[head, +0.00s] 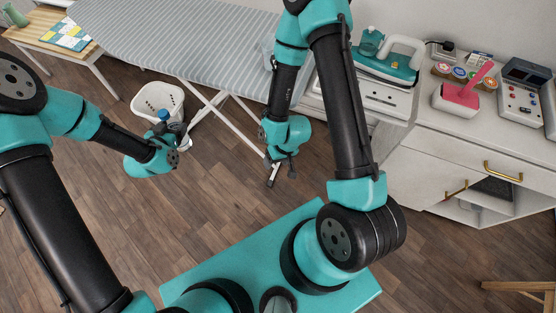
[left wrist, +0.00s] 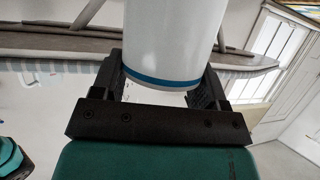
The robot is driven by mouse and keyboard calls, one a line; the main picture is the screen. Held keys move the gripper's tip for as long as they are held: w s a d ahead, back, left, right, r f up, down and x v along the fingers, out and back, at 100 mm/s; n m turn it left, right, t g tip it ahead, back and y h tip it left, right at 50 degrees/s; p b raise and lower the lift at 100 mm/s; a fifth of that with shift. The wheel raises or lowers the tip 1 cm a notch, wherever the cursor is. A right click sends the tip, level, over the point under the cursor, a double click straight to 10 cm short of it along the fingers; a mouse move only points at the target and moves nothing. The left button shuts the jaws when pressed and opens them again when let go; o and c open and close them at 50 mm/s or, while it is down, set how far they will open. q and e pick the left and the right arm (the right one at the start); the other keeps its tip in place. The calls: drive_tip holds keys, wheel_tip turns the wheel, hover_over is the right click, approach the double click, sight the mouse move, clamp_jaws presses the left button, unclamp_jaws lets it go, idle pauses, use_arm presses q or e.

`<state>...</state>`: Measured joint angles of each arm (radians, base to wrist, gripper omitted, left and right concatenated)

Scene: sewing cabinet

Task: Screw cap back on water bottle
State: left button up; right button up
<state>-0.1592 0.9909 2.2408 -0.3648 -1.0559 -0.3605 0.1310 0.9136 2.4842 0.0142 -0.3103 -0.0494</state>
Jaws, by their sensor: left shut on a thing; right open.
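A white water bottle (head: 176,128) is at my left gripper (head: 176,145) in the head view. In the left wrist view the white bottle (left wrist: 174,40) with a blue band near its end stands between the two black fingers of my left gripper (left wrist: 165,85), which is shut on it. A small blue cap-like piece (head: 163,115) shows at the bottle's upper end in the head view; I cannot tell whether it is threaded on. My right gripper (head: 281,171) is open and hangs well to the right of the bottle, with nothing visible in it.
A striped ironing board (head: 170,40) crosses the back. A white cabinet (head: 430,165) at right carries a teal iron (head: 385,60) and a pink-handled item (head: 462,97). Wooden floor (head: 215,190) shows between the grippers.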

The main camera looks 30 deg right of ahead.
idle(0.4)
use_arm(q)
drive_tip(key=a+f+n+t+y, duration=0.1)
drive_tip(key=a+f+n+y, duration=0.3)
drive_tip(key=a, duration=0.4)
drive_tip(key=w+a+f+n+t+y, duration=0.1)
drive_tip(key=a+f+n+y, duration=0.3)
drive_tip(key=a, duration=0.4)
drive_tip(key=shift+w+a+f+t+y, duration=0.15)
drive_tip(key=shift+f+t+y, duration=0.15)
drive_tip(key=shift+f+t, duration=0.35)
